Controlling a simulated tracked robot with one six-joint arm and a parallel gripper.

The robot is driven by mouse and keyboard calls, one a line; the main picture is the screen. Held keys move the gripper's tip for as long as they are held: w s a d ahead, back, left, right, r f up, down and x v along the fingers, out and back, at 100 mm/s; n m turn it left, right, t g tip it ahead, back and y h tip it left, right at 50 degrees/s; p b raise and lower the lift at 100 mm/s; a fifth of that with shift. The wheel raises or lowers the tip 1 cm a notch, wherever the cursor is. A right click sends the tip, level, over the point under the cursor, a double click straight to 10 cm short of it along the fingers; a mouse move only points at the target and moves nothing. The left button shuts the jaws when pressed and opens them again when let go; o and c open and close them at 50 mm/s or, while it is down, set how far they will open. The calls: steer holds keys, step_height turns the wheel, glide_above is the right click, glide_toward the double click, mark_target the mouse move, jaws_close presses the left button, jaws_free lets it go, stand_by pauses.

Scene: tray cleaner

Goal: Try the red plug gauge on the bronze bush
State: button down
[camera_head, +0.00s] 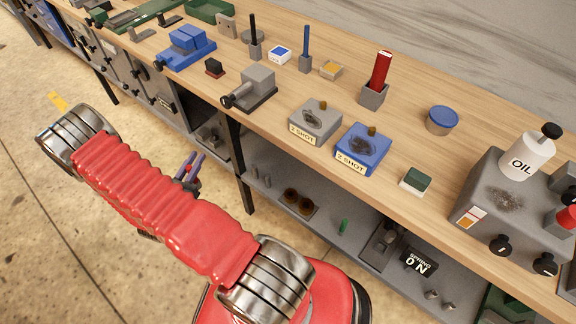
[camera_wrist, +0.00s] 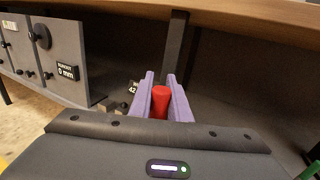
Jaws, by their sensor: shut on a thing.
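My gripper (camera_head: 188,168) hangs low in front of the bench, beside its open lower shelf. Its two purple fingers are shut on the red plug gauge (camera_wrist: 161,101), which shows as a short red rounded piece between them in the wrist view. Its lower part is hidden by my gripper's body. In the head view only a small red spot of it shows. Two dark brown-bronze rings (camera_head: 291,195) sit on a small brown plate on the lower shelf, to the right of my gripper and apart from it. I cannot tell which ring is the bronze bush.
A green piece (camera_head: 343,226) and small grey pegs lie on the lower shelf. A dark bench leg (camera_wrist: 173,50) stands straight beyond my fingers. Drawers (camera_wrist: 50,60) are at the left.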

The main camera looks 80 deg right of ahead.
steer(key=s+d+f+m+g+y, duration=0.1)
steer(key=s+d+f+m+g, duration=0.1)
steer(key=s, duration=0.8)
steer(key=s+d+f+m+g+y, duration=0.1)
steer(key=s+d+f+m+g, duration=0.1)
steer(key=s+d+f+g, duration=0.2)
steer(key=s+d+f+m+g+y, duration=0.1)
steer(key=s+d+f+m+g, duration=0.2)
steer(key=s+d, duration=0.5)
steer(key=s+f+g, duration=0.1)
steer(key=s, duration=0.9)
steer(key=shift+s+d+y, duration=0.2)
steer(key=shift+s+y, duration=0.05)
steer(key=shift+y, duration=0.15)
steer(key=shift+f, duration=0.1)
steer(key=shift+f, duration=2.75)
steer(key=shift+f, duration=0.6)
steer(key=shift+r, duration=0.3)
stand_by(0.7)
